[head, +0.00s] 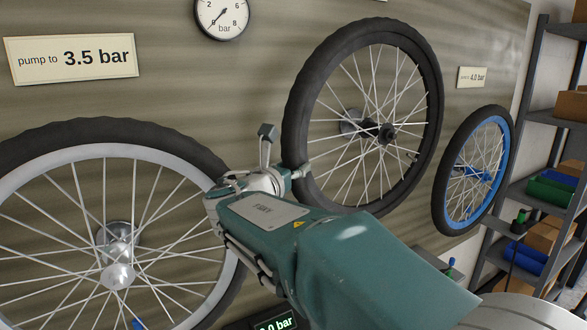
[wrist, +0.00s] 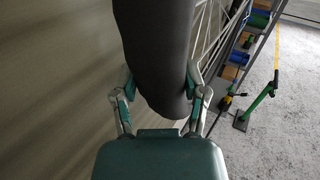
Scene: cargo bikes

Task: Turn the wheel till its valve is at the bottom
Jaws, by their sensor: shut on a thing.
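The middle wheel (head: 294,110) has a black tyre, a black rim and silver spokes, and is mounted on the wall panel. My gripper (head: 285,155) is at the lower left of its tyre. In the wrist view my gripper (wrist: 160,82) has one finger on each side of the tyre (wrist: 155,45), shut on it. A small pale piece at the lower right of the rim, likely the valve (head: 412,157), is too small to be sure of. A silver-rimmed wheel (head: 60,150) is at the left and a blue-rimmed wheel (head: 447,185) at the right.
A "pump to 3.5 bar" sign (head: 70,60) and a gauge (head: 222,15) are on the panel above. A shelf rack (head: 525,110) with boxes and bins stands at the right. A green floor pump (wrist: 262,100) stands on the grey floor. A lit display (head: 275,322) is below my arm.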

